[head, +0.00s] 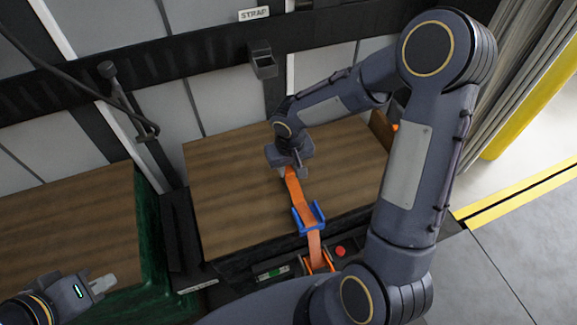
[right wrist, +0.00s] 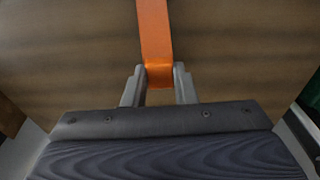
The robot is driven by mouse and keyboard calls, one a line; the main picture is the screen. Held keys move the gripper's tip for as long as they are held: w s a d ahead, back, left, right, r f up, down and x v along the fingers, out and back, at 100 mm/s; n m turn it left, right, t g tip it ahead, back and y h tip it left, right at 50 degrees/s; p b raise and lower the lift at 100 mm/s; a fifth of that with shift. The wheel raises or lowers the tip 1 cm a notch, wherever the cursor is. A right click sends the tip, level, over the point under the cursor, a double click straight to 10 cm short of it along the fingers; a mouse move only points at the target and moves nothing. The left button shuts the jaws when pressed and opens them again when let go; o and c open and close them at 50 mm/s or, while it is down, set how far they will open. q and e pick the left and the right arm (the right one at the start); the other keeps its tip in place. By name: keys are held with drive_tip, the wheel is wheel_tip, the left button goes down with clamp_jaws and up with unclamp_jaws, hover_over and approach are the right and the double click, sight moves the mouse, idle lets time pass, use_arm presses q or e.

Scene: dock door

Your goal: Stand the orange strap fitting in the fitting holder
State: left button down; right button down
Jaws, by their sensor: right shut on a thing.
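My right gripper (head: 288,170) is shut on the end of the orange strap fitting (head: 294,188), over the brown wooden surface. In the right wrist view the orange piece (right wrist: 155,35) runs from between the two grey fingers (right wrist: 160,85) toward the top edge; the gripped end is partly hidden. In the head view the orange strap passes through a blue guide (head: 308,216) to an orange part at the front edge. A small dark open-topped box (head: 263,62), apparently the fitting holder, is on the wall below a "STRAP" sign. My left gripper (head: 103,285) is low at the left, away from these; its jaw opening is unclear.
The wooden panel (head: 225,190) is mostly bare. A red button (head: 340,251) and a small green level-like item (head: 271,272) are at the front edge. A dark bracket (head: 108,70) and hose stand at left. Yellow-marked floor (head: 475,212) lies at right.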

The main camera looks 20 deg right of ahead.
drive_tip(key=shift+f, duration=0.15)
drive_tip(key=c, duration=1.2)
unclamp_jaws()
drive_tip(key=shift+o, duration=0.2)
